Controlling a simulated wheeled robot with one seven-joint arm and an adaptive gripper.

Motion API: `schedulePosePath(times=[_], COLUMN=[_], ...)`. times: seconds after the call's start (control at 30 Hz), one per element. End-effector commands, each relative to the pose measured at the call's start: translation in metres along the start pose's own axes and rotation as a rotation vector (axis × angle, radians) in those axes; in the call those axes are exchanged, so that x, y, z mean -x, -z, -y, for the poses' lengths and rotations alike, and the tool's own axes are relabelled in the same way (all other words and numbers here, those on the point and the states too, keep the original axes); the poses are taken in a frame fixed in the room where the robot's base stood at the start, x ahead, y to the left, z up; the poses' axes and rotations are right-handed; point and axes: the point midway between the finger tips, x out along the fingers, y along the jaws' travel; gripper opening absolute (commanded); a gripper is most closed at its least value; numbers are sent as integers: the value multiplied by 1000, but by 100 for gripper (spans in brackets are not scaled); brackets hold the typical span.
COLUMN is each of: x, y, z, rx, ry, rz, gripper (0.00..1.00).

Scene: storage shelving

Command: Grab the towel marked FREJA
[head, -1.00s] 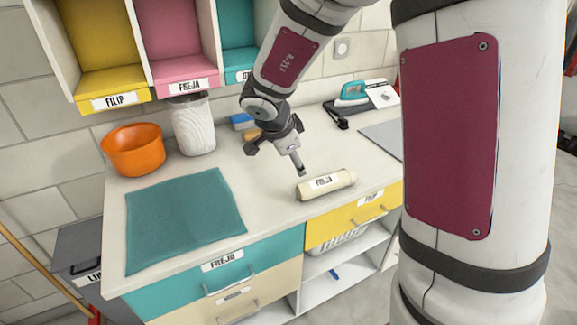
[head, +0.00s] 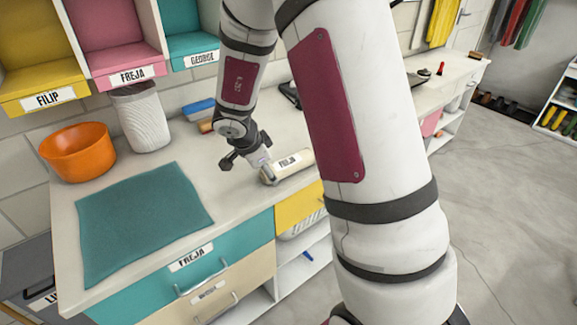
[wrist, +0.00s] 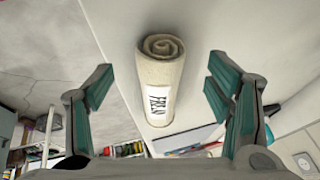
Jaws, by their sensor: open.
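A cream rolled towel (head: 294,164) lies on the light counter, its white label seeming to read FREJA, though the print is small. My forearm column hides part of its right end. In the wrist view the towel (wrist: 157,75) shows its spiral end and label, between the fingers in the picture. My gripper (head: 247,160) is open and empty, close to the towel's left end in the head view. Both fingers also show spread wide in the wrist view (wrist: 160,82). I cannot tell whether a finger touches the towel.
A teal cloth (head: 140,220) lies flat on the counter (head: 235,212), with an orange bowl (head: 77,152) and white ribbed container (head: 140,118) behind it. Labelled cubbies (head: 122,72) hang above. A teal drawer (head: 175,280) is below. Open floor (head: 510,220) lies to the right.

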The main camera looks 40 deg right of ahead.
Motion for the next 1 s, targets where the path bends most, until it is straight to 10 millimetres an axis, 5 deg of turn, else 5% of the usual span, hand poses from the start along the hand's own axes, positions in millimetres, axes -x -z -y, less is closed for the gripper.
schedulePosePath(times=[0.2,0.5,0.77,1.0], x=[-30,-33,-32,-32], y=[-1,0,0,0], z=[2,2,1,1], rx=[2,1,1,0], ry=[-1,1,0,0], rz=[1,1,1,0], gripper=[73,73,15,14])
